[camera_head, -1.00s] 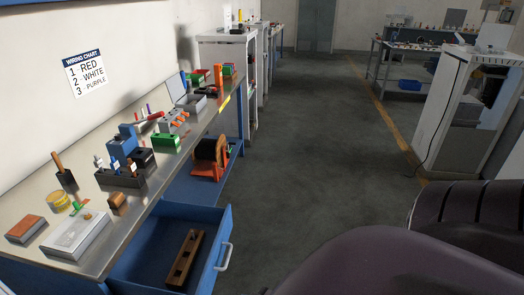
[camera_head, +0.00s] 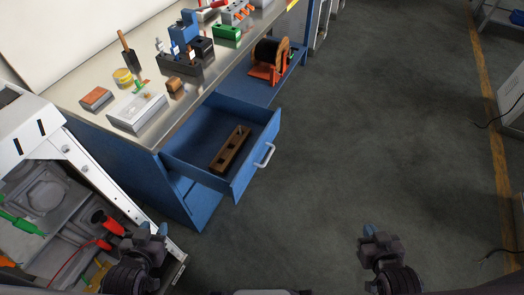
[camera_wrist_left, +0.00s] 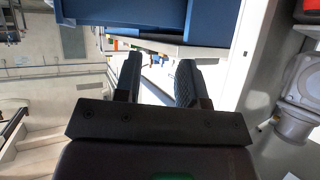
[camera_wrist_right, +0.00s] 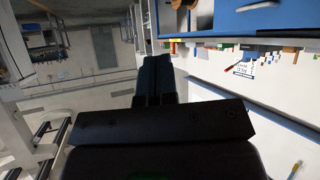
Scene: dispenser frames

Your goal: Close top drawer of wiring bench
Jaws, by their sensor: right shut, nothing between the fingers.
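The wiring bench (camera_head: 184,206) is blue with a metal top, on the left in the head view. Its top drawer (camera_head: 240,178) is pulled out, with a light bar handle (camera_head: 265,155) on its front. A brown wooden block with holes (camera_head: 230,149) lies inside. My left gripper (camera_head: 152,232) is low in front of the bench, apart from the drawer; its two fingers stand apart with nothing between them in the left wrist view (camera_wrist_left: 157,78). My right gripper (camera_head: 374,234) is over the floor, right of the drawer; its fingers are together and empty in the right wrist view (camera_wrist_right: 156,75).
A white-framed unit (camera_head: 45,135) with red and green parts stands at the left, close to my left gripper. A black spool on an orange stand (camera_head: 268,62) sits on the bench's lower shelf. The floor (camera_head: 370,130) right of the drawer is clear.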

